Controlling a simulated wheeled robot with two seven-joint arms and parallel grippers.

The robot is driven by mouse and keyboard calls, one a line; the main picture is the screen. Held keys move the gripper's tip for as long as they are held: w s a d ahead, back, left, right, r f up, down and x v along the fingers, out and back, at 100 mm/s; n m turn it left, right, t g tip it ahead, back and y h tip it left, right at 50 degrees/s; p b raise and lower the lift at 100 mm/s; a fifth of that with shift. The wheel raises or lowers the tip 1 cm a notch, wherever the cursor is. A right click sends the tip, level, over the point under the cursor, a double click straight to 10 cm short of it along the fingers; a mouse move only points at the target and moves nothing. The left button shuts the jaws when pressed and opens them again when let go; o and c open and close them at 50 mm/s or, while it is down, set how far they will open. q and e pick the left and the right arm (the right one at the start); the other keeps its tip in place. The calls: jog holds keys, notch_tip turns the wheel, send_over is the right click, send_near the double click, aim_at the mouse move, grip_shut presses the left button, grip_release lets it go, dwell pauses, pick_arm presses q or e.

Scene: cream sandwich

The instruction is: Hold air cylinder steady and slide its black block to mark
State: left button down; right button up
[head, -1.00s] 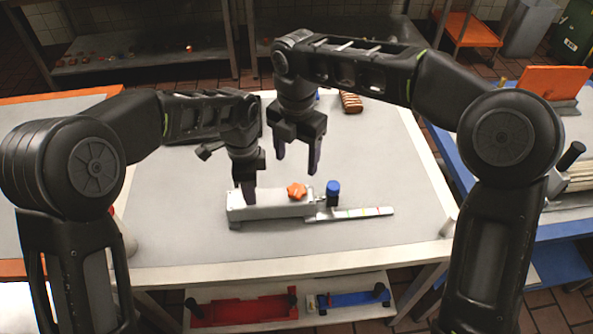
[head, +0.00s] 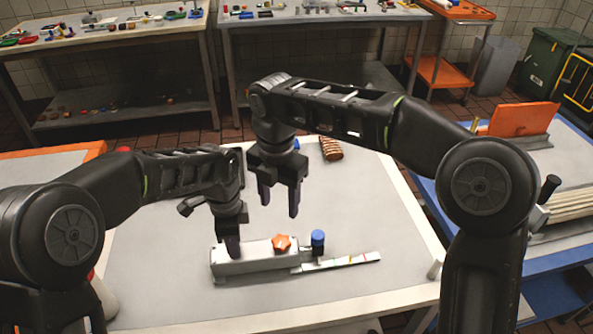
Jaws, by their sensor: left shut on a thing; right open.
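The air cylinder (head: 258,258) is a long grey body lying on the table, with an orange star knob (head: 281,243) on top. A black block with a blue cap (head: 317,238) stands at its right end. It is beside a flat pale scale strip (head: 345,262) with coloured marks that runs to the right. My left gripper (head: 232,250) is shut on the cylinder body near its left end; its fingertips are partly hidden. My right gripper (head: 279,205) is open and empty, pointing down above and behind the cylinder, left of the black block.
The grey table (head: 385,215) is clear around the cylinder. A brown ridged object (head: 331,148) lies at its back. A blue table (head: 565,175) is to the right; cluttered shelves (head: 110,48) stand behind.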

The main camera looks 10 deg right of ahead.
jog(key=d+m, duration=0.3)
jog(key=d, duration=0.2)
jog(key=m, duration=1.1)
send_over(319, 234)
jog(key=m, duration=0.3)
jog(key=shift+a+f, duration=0.15)
jog(key=shift+f, duration=0.25)
jog(key=shift+f, duration=0.1)
notch_tip(319, 234, down, 12)
jog(key=shift+r, duration=0.1)
grip_shut()
dwell(0.5)
